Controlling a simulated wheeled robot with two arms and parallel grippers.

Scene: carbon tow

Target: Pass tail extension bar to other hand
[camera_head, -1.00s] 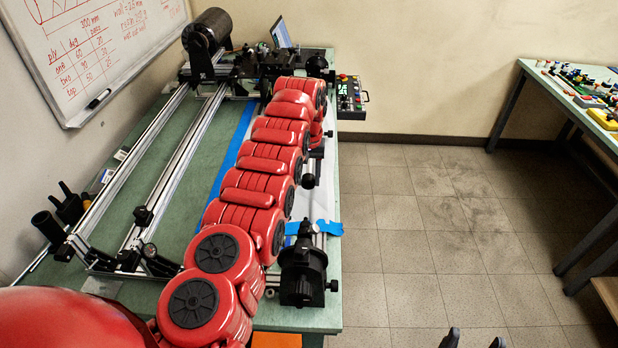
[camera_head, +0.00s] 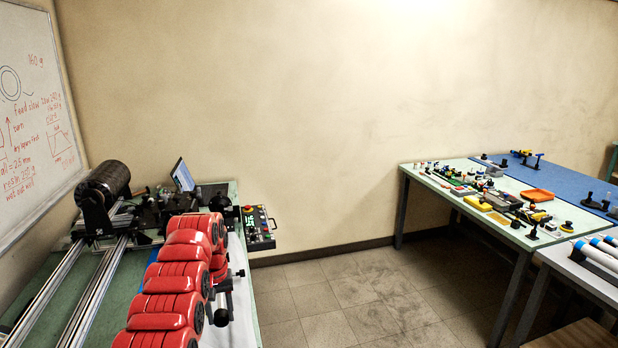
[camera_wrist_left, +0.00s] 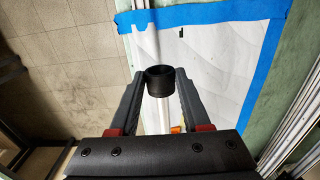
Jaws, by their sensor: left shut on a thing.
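My left gripper (camera_wrist_left: 159,84) is shut on a black cylindrical piece in the left wrist view. The piece, likely the end of the tail extension bar (camera_wrist_left: 160,76), sits between both fingertips with its round open end showing. A pale strip lies below it in line, and I cannot tell whether it belongs to the bar. In the head view my left gripper (camera_head: 223,298) is small and partly hidden behind my red arm, over the right side of the winding bench. The held bar cannot be made out clearly there. My right gripper is not in view.
Tables with small parts (camera_head: 500,205) stand at the right. Tiled floor (camera_head: 350,292) lies free between them.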

